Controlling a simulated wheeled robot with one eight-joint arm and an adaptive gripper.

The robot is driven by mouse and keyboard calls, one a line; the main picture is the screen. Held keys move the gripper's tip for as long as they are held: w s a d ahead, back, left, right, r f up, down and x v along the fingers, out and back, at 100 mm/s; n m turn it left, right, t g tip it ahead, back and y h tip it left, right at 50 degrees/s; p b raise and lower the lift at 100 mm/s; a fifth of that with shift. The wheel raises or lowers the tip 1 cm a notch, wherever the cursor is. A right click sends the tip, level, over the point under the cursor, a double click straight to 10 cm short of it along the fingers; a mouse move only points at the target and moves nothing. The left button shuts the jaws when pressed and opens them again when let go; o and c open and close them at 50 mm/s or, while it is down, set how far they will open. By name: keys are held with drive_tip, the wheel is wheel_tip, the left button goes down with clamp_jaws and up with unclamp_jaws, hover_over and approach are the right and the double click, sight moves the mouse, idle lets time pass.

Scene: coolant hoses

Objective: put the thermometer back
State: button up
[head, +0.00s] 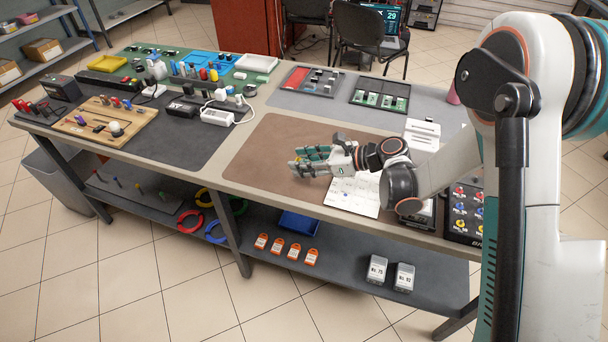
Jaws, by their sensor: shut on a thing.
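My gripper (296,161) is at the end of my arm, low over the brown mat (262,152) near the middle of the bench, pointing left. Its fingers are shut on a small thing. The fingers hide most of it and it is too small here to make out. I cannot pick out the thermometer for certain anywhere in the head view.
A white sheet (350,198) lies by the bench's front edge under my arm. A white power strip (217,116) with a cable is left of the mat. The mat's left part is clear.

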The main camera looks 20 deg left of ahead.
sight(304, 180)
drive_tip(key=shift+f+b, duration=0.75)
drive_tip(key=shift+f, duration=1.35)
drive_tip(key=o, duration=1.1)
drive_tip(key=shift+f, duration=0.15)
drive_tip(key=p+v, duration=0.4)
drive_tip(key=v, duration=0.8)
drive_tip(key=shift+r, duration=0.25)
